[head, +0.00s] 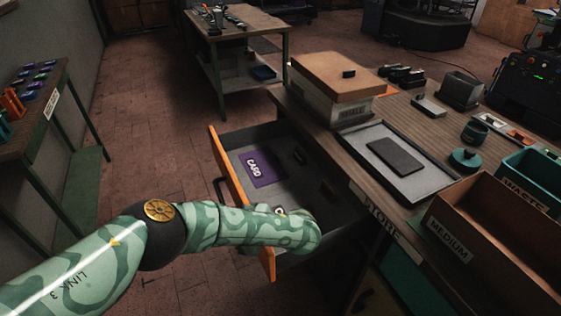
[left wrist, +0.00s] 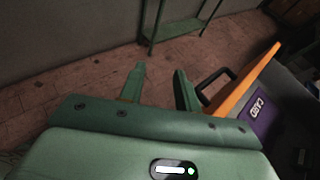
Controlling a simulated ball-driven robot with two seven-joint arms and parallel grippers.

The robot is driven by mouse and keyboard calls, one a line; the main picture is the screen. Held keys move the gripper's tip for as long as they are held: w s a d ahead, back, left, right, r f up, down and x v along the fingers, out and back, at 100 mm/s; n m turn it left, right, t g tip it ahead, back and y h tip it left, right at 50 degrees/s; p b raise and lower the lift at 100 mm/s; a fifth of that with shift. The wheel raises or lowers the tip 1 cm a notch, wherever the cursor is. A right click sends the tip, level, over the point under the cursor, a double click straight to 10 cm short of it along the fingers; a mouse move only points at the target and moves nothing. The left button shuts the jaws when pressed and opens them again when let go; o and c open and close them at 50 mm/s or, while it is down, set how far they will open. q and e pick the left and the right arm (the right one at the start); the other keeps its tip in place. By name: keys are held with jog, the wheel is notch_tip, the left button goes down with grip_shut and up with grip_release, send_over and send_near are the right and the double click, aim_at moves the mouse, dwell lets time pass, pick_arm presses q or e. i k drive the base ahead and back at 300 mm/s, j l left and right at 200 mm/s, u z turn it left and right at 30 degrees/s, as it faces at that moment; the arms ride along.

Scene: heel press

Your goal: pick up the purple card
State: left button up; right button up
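The purple card (head: 265,173) lies flat in the open drawer (head: 287,208), near its orange front, with white lettering on it. The card also shows at the right of the left wrist view (left wrist: 259,114). My left gripper (left wrist: 160,82) is open and empty, its two green fingers apart. The fingers are beside the drawer's black handle (left wrist: 211,80) and orange front, apart from the card. In the head view my left arm crosses over the near part of the drawer, and its fingers cannot be made out there. My right gripper is not in view.
The drawer's orange front (head: 227,172) stands up as an edge beside the card. Small dark items lie in the drawer. The workbench (head: 337,157) to the right holds a lidded box (head: 335,80), a grey tray (head: 425,183) and a brown bin (head: 480,240).

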aim_at(264, 167)
jog(key=i+j+z, duration=0.2)
jog(key=j+z, duration=0.25)
jog(key=i+j+z, duration=0.1)
jog(key=j+z, duration=0.15)
jog(key=z, duration=0.25)
jog(key=i+j+z, duration=0.1)
jog(key=j+z, duration=0.2)
jog(key=j, duration=0.15)
jog(key=j+z, duration=0.25)
jog(key=j, duration=0.2)
jog(key=i+j, duration=0.15)
jog(key=i+z, duration=0.05)
jog(key=i, duration=0.05)
